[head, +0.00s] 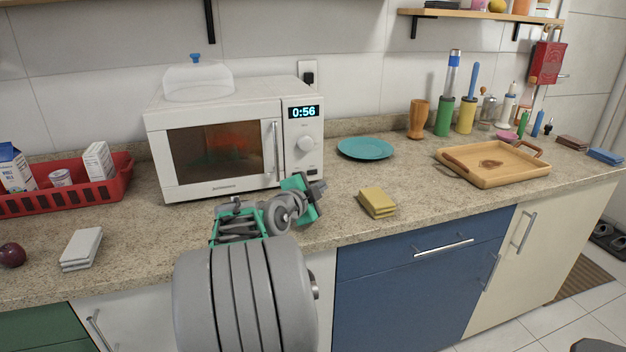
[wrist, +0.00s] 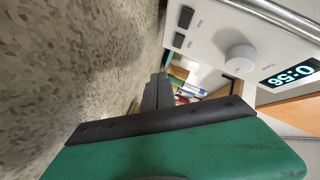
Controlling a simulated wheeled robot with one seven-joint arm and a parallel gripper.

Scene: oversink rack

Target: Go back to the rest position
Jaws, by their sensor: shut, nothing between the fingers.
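My gripper (head: 318,190) is in front of the microwave's right side, above the front part of the counter, in the head view. In the wrist view my gripper (wrist: 158,78) shows its dark fingers together, with nothing between them. The white microwave (head: 222,150) is closed, and its display reads 0:56. Its dial (wrist: 240,60) and buttons are close by in the wrist view. My arm covers part of the counter's front edge in the head view.
A yellow folded cloth (head: 377,202) lies right of my gripper, and a teal plate (head: 365,148) lies behind it. A wooden tray (head: 520,177) stands farther right. A red basket (head: 105,190) with cartons is at left. Open counter surrounds the yellow cloth.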

